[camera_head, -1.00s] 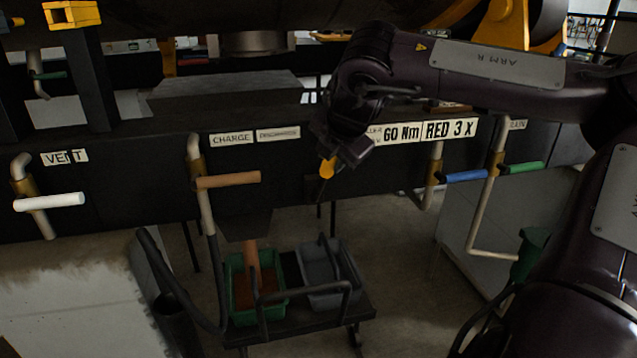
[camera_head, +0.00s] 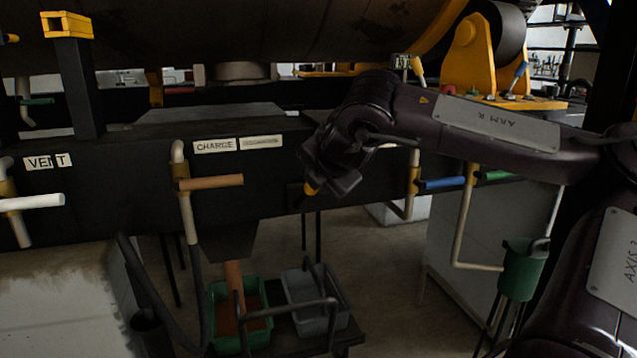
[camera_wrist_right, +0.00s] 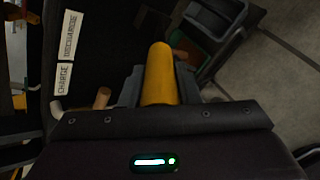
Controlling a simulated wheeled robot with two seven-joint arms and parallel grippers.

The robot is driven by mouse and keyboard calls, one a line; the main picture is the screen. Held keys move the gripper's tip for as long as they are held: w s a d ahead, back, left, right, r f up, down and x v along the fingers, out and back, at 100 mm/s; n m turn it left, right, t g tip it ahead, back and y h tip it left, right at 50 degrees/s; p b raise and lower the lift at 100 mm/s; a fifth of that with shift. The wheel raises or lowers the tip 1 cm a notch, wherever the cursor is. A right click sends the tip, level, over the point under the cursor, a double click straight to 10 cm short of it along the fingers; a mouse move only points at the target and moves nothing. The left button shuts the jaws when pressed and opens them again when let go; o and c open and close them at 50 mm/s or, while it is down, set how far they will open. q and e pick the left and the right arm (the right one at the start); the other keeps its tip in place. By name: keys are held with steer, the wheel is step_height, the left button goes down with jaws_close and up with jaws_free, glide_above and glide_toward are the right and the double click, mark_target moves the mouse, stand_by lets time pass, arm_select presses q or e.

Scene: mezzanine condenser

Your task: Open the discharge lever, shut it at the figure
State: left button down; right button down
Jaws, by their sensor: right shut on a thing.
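My right gripper (camera_head: 318,187) is shut on a yellow handle (camera_wrist_right: 160,72), which fills the middle of the right wrist view. In the head view only a small end of the yellow handle (camera_head: 311,189) shows below the gripper, in front of the dark beam. What the handle joins to is hidden. Left of it, a brown-handled lever (camera_head: 212,182) lies about level on a pale pipe, under the CHARGE label (camera_head: 214,145). The DISCHARGE label (camera_head: 261,142) is beside that one, blurred here but readable in the right wrist view (camera_wrist_right: 69,35). My left gripper is out of view.
A white lever (camera_head: 35,202) is at the left, a blue lever (camera_head: 443,183) at the right. A green bucket (camera_head: 522,272) stands at right.

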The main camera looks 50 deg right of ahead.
steer(key=shift+f, duration=0.1)
steer(key=c, duration=1.1)
jaws_free()
steer(key=shift+s+a+r, duration=0.15)
steer(key=shift+r, duration=0.1)
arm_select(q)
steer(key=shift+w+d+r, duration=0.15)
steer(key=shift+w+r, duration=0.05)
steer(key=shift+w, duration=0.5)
arm_select(e)
steer(key=v, duration=0.7)
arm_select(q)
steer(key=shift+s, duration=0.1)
arm_select(e)
steer(key=shift+s, duration=0.1)
